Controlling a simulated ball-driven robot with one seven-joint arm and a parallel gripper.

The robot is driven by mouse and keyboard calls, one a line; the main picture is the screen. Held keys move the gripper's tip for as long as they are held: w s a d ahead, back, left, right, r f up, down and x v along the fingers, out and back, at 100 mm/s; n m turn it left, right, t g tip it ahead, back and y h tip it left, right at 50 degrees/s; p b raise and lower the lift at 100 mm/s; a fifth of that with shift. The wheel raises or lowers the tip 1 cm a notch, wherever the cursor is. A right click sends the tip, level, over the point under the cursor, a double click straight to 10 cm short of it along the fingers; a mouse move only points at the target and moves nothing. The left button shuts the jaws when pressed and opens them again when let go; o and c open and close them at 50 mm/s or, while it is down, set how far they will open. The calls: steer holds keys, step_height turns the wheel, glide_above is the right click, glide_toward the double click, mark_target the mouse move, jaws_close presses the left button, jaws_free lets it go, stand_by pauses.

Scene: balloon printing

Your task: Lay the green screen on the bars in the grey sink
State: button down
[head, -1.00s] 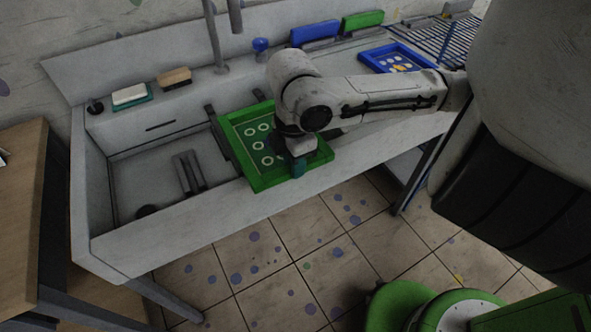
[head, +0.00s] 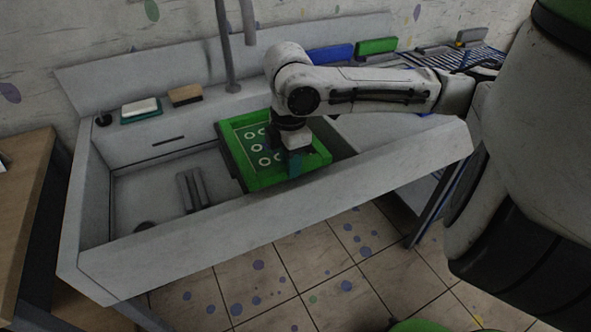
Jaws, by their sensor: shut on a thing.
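The green screen (head: 239,148), a framed panel with white ring marks, is inside the right part of the grey sink (head: 150,278), below its front rim. My gripper (head: 294,160) is at the screen's right part and shut on it; the fingertips are partly hidden by the wrist. Grey bars (head: 194,190) show in the basin left of the screen. A dark bar edge shows along the screen's left side. I cannot tell whether the screen touches the bars under it.
A soap dish (head: 141,110) and a brush (head: 186,95) sit on the back ledge. A tap pipe (head: 226,50) rises behind the screen. Blue (head: 330,54) and green (head: 376,46) blocks stand at the back right. A wooden table (head: 28,190) is at the left.

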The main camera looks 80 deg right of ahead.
mark_target(276, 151)
steer(key=shift+w+d+f+b, duration=0.15)
steer(key=shift+w+d+b, duration=0.15)
steer(key=shift+w+d, duration=0.85)
steer(key=w+d+f+b, duration=0.2)
steer(key=f+b, duration=0.1)
steer(key=w+d+f+b, duration=0.1)
steer(key=d+f+b, duration=0.1)
steer(key=shift+f+b, duration=0.55)
steer(key=shift+f, duration=0.25)
steer(key=shift+a+f, duration=0.1)
steer(key=shift+f, duration=0.3)
steer(key=c, duration=0.8)
jaws_free()
step_height(276, 151, up, 11)
steer(key=shift+f+p, duration=0.1)
steer(key=shift+p, duration=1.05)
